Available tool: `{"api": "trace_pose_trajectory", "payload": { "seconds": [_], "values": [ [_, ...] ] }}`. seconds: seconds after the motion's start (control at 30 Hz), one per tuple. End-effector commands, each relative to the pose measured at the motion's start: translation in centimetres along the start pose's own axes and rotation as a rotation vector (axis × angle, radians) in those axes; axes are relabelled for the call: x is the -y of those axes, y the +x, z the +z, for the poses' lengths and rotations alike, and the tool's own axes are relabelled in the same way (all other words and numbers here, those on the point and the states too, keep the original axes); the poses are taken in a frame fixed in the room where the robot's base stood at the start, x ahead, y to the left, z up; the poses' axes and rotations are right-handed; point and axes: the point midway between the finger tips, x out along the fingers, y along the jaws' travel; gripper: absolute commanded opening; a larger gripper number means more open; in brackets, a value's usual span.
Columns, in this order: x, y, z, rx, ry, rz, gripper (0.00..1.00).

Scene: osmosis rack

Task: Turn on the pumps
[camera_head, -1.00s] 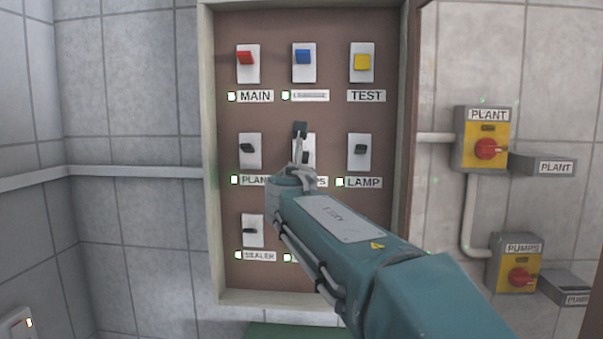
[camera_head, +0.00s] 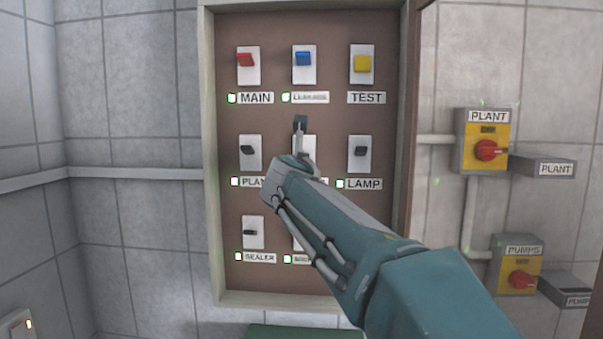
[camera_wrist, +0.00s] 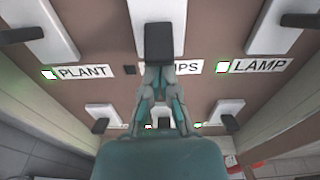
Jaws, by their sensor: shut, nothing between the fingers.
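The control panel carries labelled switches on white plates. The pumps switch plate (camera_head: 310,149) is in the middle of the centre row, mostly hidden by my arm in the head view. In the wrist view the plate (camera_wrist: 158,9) is at top centre, above the partly covered PUMPS label (camera_wrist: 187,67). The small lamp (camera_wrist: 129,70) beside that label looks dark.
The PLANT switch (camera_head: 248,150) and LAMP switch (camera_head: 360,150) flank the centre one; their lamps are lit. Main (camera_head: 245,60), blue (camera_head: 303,58) and yellow (camera_head: 362,63) switches sit above. Yellow boxes with red knobs (camera_head: 487,150) are on the right wall. A raised frame edges the panel.

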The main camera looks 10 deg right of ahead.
Motion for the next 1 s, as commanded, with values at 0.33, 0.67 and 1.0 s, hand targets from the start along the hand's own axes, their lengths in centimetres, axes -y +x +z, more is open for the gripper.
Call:
{"api": "trace_pose_trajectory", "payload": {
  "seconds": [0.33,0.67,1.0],
  "values": [
    [-0.01,-0.11,0.19,-0.040,0.001,0.000,0.00],
    [0.01,-0.25,0.44,-0.084,0.002,0.000,0.00],
    [0.02,-0.41,0.68,-0.083,0.001,-0.001,0.00]
  ]
}}
